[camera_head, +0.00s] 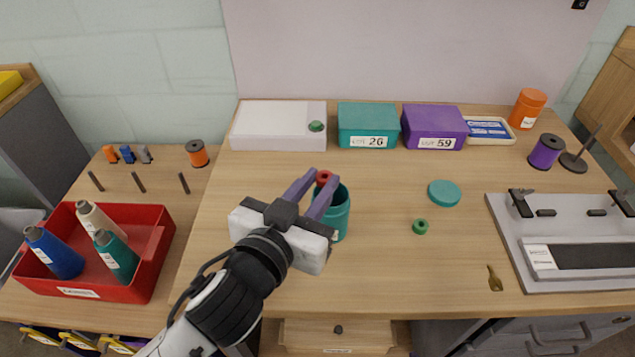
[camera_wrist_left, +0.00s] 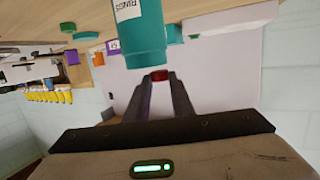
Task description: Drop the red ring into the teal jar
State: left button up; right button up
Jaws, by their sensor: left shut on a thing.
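The red ring (camera_head: 323,177) is between the fingertips of my left gripper (camera_head: 319,186), which is shut on it. It also shows at the fingertips in the left wrist view (camera_wrist_left: 159,75). The teal jar (camera_head: 338,215) stands open on the table, just beyond and below the fingers, partly hidden by them. The ring appears at the far rim side of the jar in the head view; I cannot tell whether it is over the opening. In the left wrist view the jar (camera_wrist_left: 146,45) carries a label and is close beside the ring. My right gripper is not in view.
A teal lid (camera_head: 444,193) and a green ring (camera_head: 419,227) lie right of the jar. A white box (camera_head: 270,125), teal box (camera_head: 367,125) and purple box (camera_head: 434,127) stand at the back. A red bin (camera_head: 150,270) with bottles is at left. A grey fixture (camera_head: 560,245) is at right.

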pick_arm(q)
jog(key=shift+f, duration=0.5)
jog(key=o, duration=1.1)
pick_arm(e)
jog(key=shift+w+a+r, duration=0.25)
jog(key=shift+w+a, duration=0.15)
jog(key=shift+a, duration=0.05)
pick_arm(q)
jog(key=shift+s, duration=0.1)
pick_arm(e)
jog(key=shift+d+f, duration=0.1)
pick_arm(q)
jog(key=shift+s+a, duration=0.2)
jog(key=shift+s, duration=0.15)
jog(key=p+v, duration=0.1)
jog(key=v, duration=0.8)
jog(key=shift+s+r, duration=0.15)
jog(key=shift+r, duration=0.05)
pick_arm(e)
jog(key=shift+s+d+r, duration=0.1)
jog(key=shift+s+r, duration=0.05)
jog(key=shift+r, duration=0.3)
